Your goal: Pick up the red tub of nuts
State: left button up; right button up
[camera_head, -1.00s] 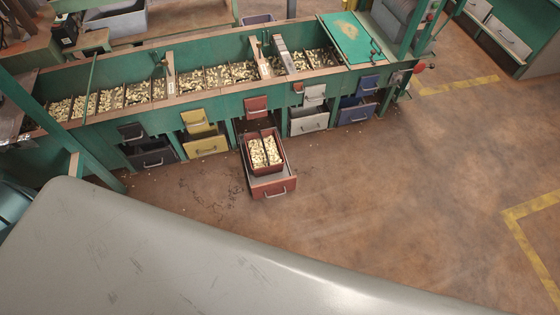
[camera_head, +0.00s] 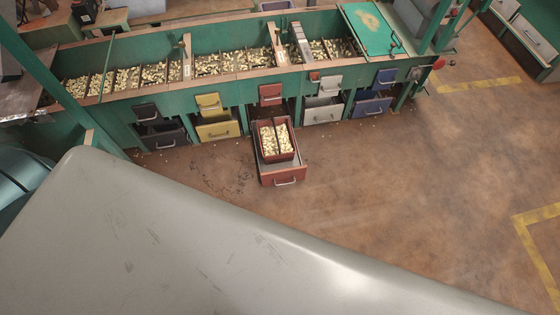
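The red tub of nuts (camera_head: 289,152) sits in the pulled-out red drawer (camera_head: 282,178) below the middle of the green hopper bench. It is split in two by a divider, and pale nuts fill both halves. The drawer's front, with a metal handle, sticks out over the brown floor. Neither of my grippers is in view, and nothing touches the tub.
The long green hopper bench (camera_head: 240,88) holds several bays of nuts. Black, yellow (camera_head: 217,130), grey and blue (camera_head: 371,104) drawers flank the red one. A large grey surface (camera_head: 190,240) fills the lower left foreground. The floor (camera_head: 400,190) right of the drawer is clear.

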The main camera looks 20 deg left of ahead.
aim_at(272, 159)
jog(key=i+l+u, duration=0.15)
jog(key=i+u, duration=0.2)
jog(key=i+l+u, duration=0.3)
jog(key=i, duration=0.2)
